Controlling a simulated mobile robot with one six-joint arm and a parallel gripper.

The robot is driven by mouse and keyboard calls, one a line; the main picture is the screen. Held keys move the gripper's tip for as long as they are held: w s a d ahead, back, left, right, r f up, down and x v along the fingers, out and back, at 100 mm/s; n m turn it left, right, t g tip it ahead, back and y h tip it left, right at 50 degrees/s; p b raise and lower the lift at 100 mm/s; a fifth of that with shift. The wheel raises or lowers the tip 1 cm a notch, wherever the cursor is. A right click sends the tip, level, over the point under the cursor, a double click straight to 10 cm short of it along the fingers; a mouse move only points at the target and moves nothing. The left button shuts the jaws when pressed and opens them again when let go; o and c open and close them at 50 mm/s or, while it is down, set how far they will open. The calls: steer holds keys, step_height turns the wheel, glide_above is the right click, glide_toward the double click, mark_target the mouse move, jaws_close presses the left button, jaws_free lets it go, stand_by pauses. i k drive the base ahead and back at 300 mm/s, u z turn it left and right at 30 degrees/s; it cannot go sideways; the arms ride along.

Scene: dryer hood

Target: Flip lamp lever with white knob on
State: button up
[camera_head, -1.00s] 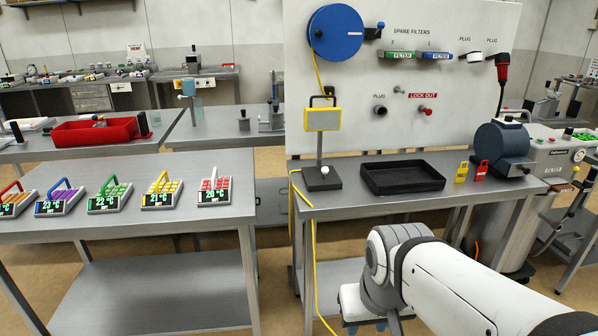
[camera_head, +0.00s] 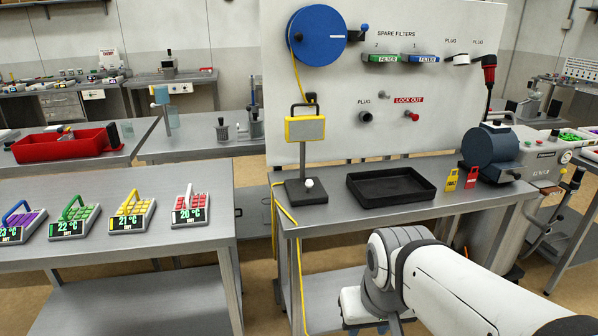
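The lamp (camera_head: 305,129) is a yellow-framed panel on a dark post. It stands upright on a dark base (camera_head: 306,197) at the left end of the right-hand table. A small white knob (camera_head: 308,183) sits on top of the base at the foot of the post. The lamp's panel looks pale grey. My white arm rises from the lower right, with its wrist in front of the table's front edge, low and to the right of the lamp. My gripper's fingers are hidden below and behind the wrist, so I cannot see whether it is open or shut.
A black tray (camera_head: 352,188) lies right of the lamp base. A yellow cable (camera_head: 281,215) hangs from the blue reel (camera_head: 317,34) down past the table's left edge. Yellow and red tags (camera_head: 472,177) stand before a blue-grey motor (camera_head: 490,147).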

mark_target(309, 183)
steer(key=i, duration=0.6)
steer(key=z, duration=0.55)
steer(key=k, duration=0.85)
steer(key=z, duration=0.3)
steer(key=i, duration=1)
steer(key=u, duration=0.05)
